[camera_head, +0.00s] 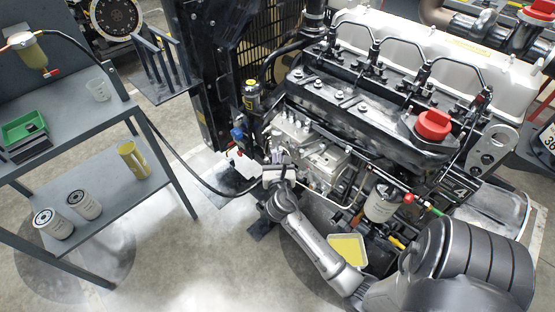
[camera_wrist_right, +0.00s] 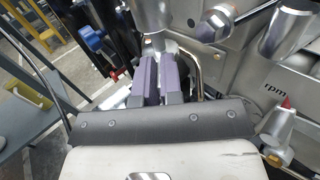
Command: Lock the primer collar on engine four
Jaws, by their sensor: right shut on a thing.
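Engine four (camera_head: 400,70), marked with a 4 on its side, fills the upper right of the head view. My right arm reaches in from the lower right. My right gripper (camera_head: 280,158) is at the engine's near left side, and it also shows in the wrist view (camera_wrist_right: 161,66). Its two purple fingers are shut on a silver cylindrical part (camera_wrist_right: 153,18), which seems to be the primer collar. The fingers hide much of the part, and I cannot tell how the collar is turned. My left gripper is not in view.
A grey two-level bench (camera_head: 75,137) stands at the left with a green tray (camera_head: 23,128), a yellow cup (camera_head: 133,160) and two white filters. A dark hose runs from the bench side to the engine. A yellow-filled tray (camera_head: 348,252) lies below the engine, near my arm.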

